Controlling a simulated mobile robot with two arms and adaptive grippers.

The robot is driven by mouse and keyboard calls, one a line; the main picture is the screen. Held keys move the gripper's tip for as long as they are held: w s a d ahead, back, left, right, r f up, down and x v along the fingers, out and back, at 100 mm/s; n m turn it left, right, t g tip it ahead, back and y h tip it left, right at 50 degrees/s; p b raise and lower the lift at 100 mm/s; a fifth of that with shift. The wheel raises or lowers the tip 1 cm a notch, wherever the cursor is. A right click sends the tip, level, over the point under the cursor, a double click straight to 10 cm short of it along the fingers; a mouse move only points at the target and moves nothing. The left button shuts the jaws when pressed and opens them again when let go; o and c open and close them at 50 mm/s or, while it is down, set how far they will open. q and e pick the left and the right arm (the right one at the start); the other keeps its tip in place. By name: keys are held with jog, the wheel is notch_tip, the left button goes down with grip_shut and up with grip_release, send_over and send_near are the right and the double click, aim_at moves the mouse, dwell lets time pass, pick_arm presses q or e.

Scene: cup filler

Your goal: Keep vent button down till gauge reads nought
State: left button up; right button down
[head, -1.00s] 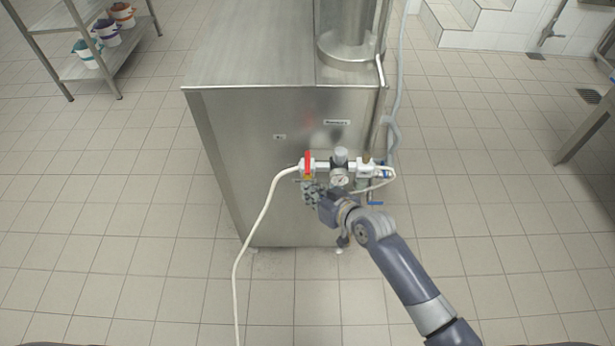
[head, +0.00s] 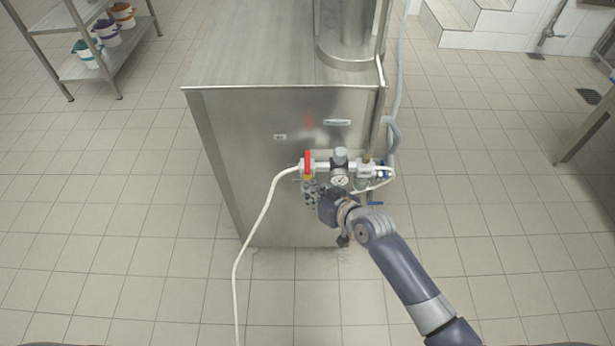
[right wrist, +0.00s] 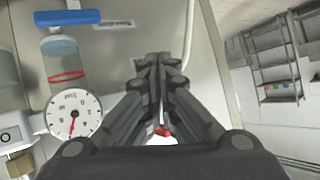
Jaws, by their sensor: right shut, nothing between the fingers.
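The pressure gauge (head: 340,179) is a white round dial on the air unit at the cabinet's front. In the right wrist view the gauge (right wrist: 73,115) shows at lower left, its red needle pointing down; I cannot read the value surely. My right gripper (head: 311,191) is shut and empty, its fingers just below the red-handled valve (head: 308,162) and left of the gauge. In the right wrist view the gripper (right wrist: 161,62) covers what lies behind it. I cannot make out the vent button or whether the fingers touch it. My left gripper is not in view.
A white hose (head: 258,222) runs from the valve down to the floor. The steel cabinet (head: 245,150) stands behind the air unit. A shelf (head: 92,63) with several buckets is at upper left. The tiled floor on both sides is clear.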

jog(key=shift+w, duration=0.4)
jog(key=shift+w, duration=0.45)
dwell(0.6)
jog(key=shift+w+r, duration=0.1)
jog(key=shift+r, duration=0.05)
dwell(1.9)
dwell(1.5)
jog(key=shift+s+p, duration=0.45)
jog(key=shift+s, duration=0.5)
